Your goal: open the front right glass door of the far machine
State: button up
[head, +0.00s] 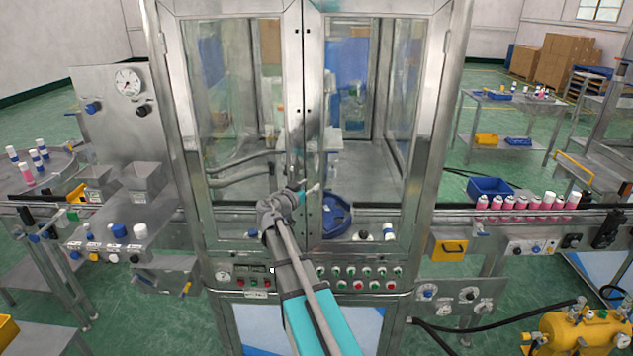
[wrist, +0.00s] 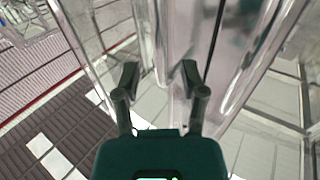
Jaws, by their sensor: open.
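The machine (head: 455,100) is a tall steel-framed cabinet with glass front doors. Its front right glass door (head: 400,110) appears shut, meeting the front left door (head: 235,110) at the central steel uprights. My gripper (head: 306,190) is in front of that seam, at the lower half of the doors. In the wrist view my gripper (wrist: 160,78) has its two dark fingers apart, with bright metal uprights (wrist: 165,40) beyond and between them. I cannot tell whether the fingers touch the door. No handle is clearly visible; my arm hides part of the seam.
A control panel with several buttons (head: 360,272) lies below the doors. A conveyor with pink bottles (head: 530,203) extends right, and a grey panel with a gauge (head: 128,82) stands left. A yellow tank (head: 580,335) and black hoses lie at the lower right.

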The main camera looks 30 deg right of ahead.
jog(key=shift+x, duration=2.05)
grip_shut()
